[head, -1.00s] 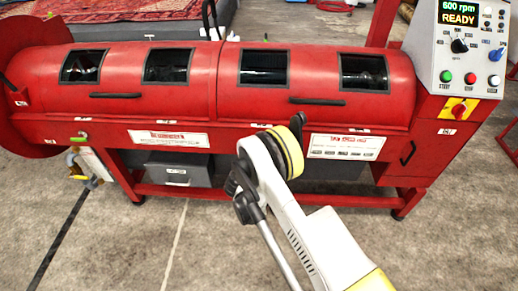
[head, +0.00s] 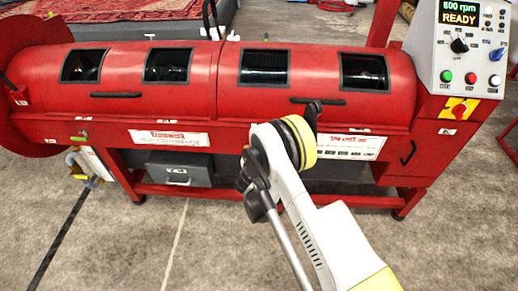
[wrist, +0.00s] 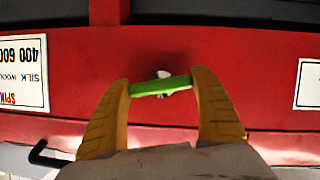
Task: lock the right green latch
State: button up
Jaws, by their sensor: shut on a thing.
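The green latch (wrist: 161,87) shows in the wrist view as a short bright green bar in front of a small metal fitting on the red machine body. My gripper (wrist: 160,80) is shut on it, with one yellow finger at each end of the bar. The bar lies nearly level in this view, tilted slightly up to the right. In the head view my arm covers the front of the red drum machine (head: 225,112) right of centre, and hides the held latch and the fingertips.
White labels flank the latch in the wrist view, one left (wrist: 22,75) and one right (wrist: 309,85). A dark handle (wrist: 45,155) sticks out at lower left. In the head view the control panel (head: 467,60) reads 600 rpm READY. A grey drawer box (head: 180,170) sits under the drum. The floor in front is mostly clear.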

jog(key=shift+m, duration=0.3)
dwell(0.4)
jog(key=o, duration=1.2)
notch_tip(320, 180, up, 10)
jog(key=shift+r, duration=0.1)
